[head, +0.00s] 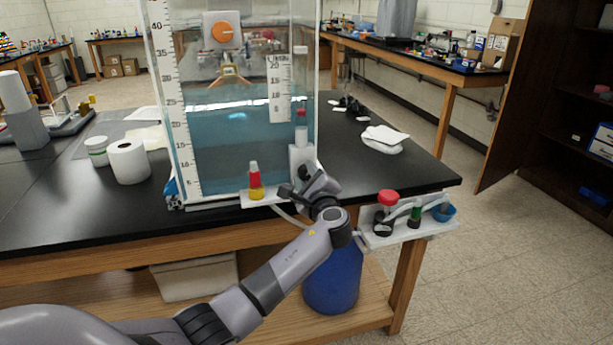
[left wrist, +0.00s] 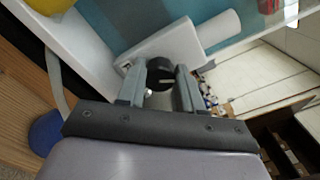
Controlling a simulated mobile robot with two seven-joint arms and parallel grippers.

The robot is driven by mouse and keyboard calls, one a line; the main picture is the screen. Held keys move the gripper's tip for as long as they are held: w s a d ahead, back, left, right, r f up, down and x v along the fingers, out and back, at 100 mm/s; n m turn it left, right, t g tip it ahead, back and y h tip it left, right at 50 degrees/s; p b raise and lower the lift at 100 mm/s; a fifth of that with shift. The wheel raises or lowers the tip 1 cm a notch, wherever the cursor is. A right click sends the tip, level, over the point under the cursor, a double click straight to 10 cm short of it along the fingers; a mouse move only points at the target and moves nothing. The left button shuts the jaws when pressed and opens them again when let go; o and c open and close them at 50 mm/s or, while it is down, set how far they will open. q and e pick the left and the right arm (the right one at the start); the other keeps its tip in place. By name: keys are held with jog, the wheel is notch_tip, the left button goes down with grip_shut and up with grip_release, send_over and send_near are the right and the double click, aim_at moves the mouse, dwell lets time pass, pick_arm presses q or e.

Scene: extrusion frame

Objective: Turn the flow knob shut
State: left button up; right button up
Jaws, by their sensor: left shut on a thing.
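The flow knob (left wrist: 160,72) is a small black round knob with a pale pointer mark, on a white valve block (head: 301,157) at the front right corner of the water tank (head: 240,130). My left gripper (head: 301,186) reaches it from the front. In the left wrist view the fingers of this gripper (left wrist: 161,82) stand on both sides of the knob and are shut on it. In the head view the knob is mostly hidden behind the gripper. My right gripper is in neither view.
A white shelf (head: 408,232) with small items sticks out at right. An orange knob (head: 222,31) sits higher on the tank. A thin hose (head: 290,217) hangs below.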

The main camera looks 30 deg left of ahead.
pick_arm(q)
jog(key=m, duration=0.6)
jog(key=shift+m, duration=0.3)
jog(key=m, duration=0.5)
jog(key=shift+d+m, duration=0.1)
jog(key=shift+m, duration=0.3)
jog(key=shift+f, duration=0.1)
jog(key=o, duration=1)
jog(key=shift+o, duration=0.2)
jog(key=v, duration=0.7)
